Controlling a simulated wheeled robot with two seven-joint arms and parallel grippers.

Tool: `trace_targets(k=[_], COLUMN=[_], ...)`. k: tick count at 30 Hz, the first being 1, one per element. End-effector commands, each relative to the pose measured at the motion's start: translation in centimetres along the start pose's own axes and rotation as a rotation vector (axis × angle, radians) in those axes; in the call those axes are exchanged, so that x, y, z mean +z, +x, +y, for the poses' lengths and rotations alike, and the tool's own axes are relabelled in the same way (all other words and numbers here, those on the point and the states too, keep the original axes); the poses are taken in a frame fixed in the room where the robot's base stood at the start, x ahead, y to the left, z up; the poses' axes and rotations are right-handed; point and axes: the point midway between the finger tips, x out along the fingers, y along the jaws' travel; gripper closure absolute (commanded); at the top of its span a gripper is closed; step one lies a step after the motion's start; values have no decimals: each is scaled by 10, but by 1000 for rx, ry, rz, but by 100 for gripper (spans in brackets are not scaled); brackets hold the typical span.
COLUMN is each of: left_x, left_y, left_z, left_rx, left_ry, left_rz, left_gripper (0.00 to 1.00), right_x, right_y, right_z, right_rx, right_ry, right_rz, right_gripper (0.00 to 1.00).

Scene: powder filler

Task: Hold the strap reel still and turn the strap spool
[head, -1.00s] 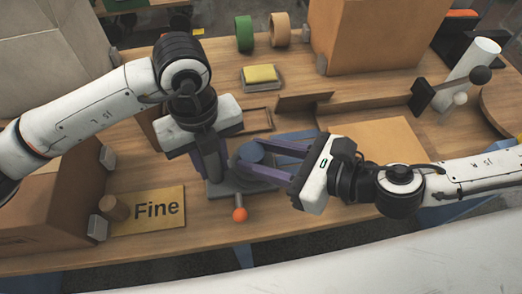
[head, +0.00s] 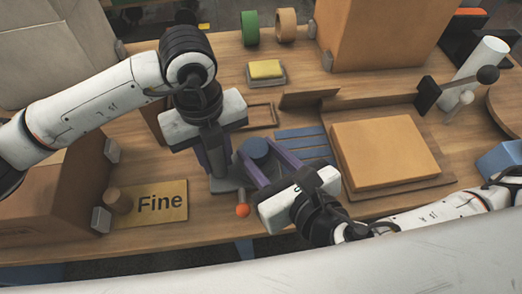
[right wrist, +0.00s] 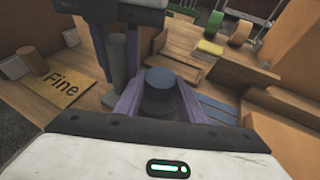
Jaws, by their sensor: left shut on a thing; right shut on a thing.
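The strap spool (head: 256,148) is a short cylinder with a blue top and a dark body. It also shows in the right wrist view (right wrist: 161,80). My right gripper (head: 258,158) comes from the lower right, its purple fingers shut on the spool from both sides. The strap reel (head: 224,185) is a dark grey base with an upright grey post (right wrist: 119,78) beside the spool. My left gripper (head: 217,158) points down and is shut on that post, hiding much of it. An orange ball knob (head: 242,210) sticks out at the front of the reel.
A "Fine" sign (head: 160,203) and a wooden cylinder (head: 118,200) lie left. A cardboard block (head: 385,150) sits on a wooden tray at right. Blue slats (head: 303,140) lie close by. A yellow sponge (head: 265,69) and green (head: 250,28) and tan tape rolls (head: 285,25) are behind.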

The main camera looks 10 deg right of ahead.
Motion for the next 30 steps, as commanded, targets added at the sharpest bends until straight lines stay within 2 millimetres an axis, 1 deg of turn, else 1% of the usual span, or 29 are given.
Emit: trace_targets(k=[1,9,10,12,13,25,30], left_x=[-2,-2,-2,-2,-1,-1,0], left_y=[-1,-1,-1,-1,-1,-1,-1], left_z=[-2,-2,-2,-2,-2,-3,-3], left_rx=[-8,-8,-8,-7,-7,-8,-9], left_ry=[6,6,6,5,5,3,2], left_rz=[1,1,1,1,1,-1,-2], left_gripper=[100,100,100,100,100,100,100], right_x=[-2,-2,-2,-1,-1,0,1], right_y=[0,0,0,0,0,-1,0], right_z=[1,1,1,0,1,3,0], right_rx=[2,2,2,1,2,17,74], right_ry=[3,2,2,2,2,-1,-32], right_rz=[4,5,4,4,4,-1,-4], right_gripper=[87,87,60,48,46,46,46])
